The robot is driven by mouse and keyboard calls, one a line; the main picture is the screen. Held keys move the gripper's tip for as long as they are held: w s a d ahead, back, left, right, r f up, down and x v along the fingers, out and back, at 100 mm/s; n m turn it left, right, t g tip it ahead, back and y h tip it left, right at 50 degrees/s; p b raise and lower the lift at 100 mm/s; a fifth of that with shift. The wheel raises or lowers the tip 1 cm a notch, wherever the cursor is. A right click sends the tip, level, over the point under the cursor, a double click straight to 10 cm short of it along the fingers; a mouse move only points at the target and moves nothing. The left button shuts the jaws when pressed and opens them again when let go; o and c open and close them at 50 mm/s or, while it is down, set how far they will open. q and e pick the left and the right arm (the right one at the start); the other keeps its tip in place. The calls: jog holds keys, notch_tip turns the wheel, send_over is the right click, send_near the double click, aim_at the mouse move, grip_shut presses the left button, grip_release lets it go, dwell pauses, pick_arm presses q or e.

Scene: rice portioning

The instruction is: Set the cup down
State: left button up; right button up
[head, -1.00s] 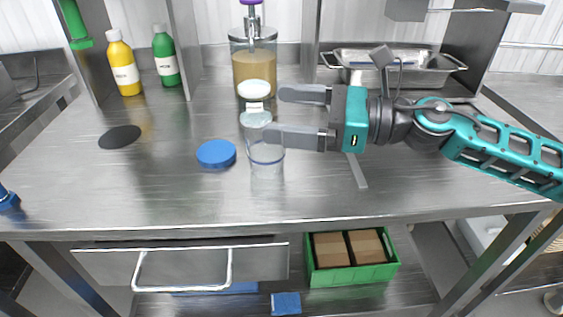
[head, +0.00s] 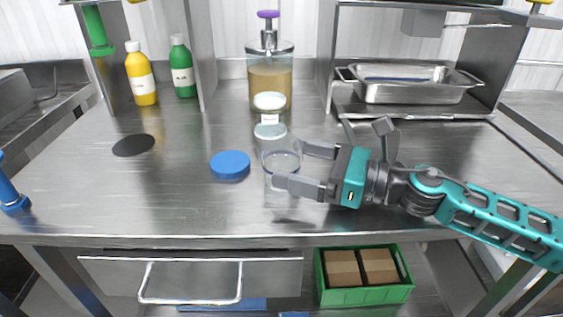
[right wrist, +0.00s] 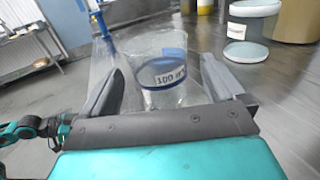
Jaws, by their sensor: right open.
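The clear cup (head: 281,158) stands upright on the steel table, between the fingers of my right gripper (head: 290,166). A gap shows between the fingers and the cup's wall in that view.
A blue disc (head: 230,164) lies left of the cup. Behind the cup stand a white-lidded clear container (head: 270,128) and a dispenser (head: 270,78) with brown contents. A black disc (head: 133,145), yellow bottle (head: 141,76) and green bottle (head: 182,70) are at left. A metal tray (head: 412,92) is back right.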

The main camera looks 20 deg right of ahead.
jog(key=shift+p+x, duration=0.9)
jog(key=shift+x, duration=1.25)
jog(key=shift+w+a, duration=0.3)
jog(key=shift+a, duration=0.05)
jog(key=c, duration=1.1)
pick_arm(q)
jog(key=shift+w+a+r, duration=0.1)
jog(key=shift+a+r, duration=0.1)
jog(key=shift+r, duration=0.65)
pick_arm(e)
jog(key=shift+r, duration=0.15)
jog(key=shift+r, duration=0.25)
notch_tip(320, 180, up, 12)
jog(key=p, duration=0.7)
pick_arm(q)
notch_tip(320, 180, up, 7)
jog(key=s+a+y+p, duration=0.1)
jog(key=a+p, duration=0.1)
jog(key=p, duration=0.2)
jog(key=shift+s+a, duration=0.25)
jog(key=shift+a, duration=0.1)
pick_arm(e)
notch_tip(320, 180, up, 7)
send_over(271, 153)
jog(key=w+d, duration=0.1)
jog(key=w, duration=0.2)
jog(key=shift+w+r, duration=0.1)
jog(key=shift+w, duration=0.1)
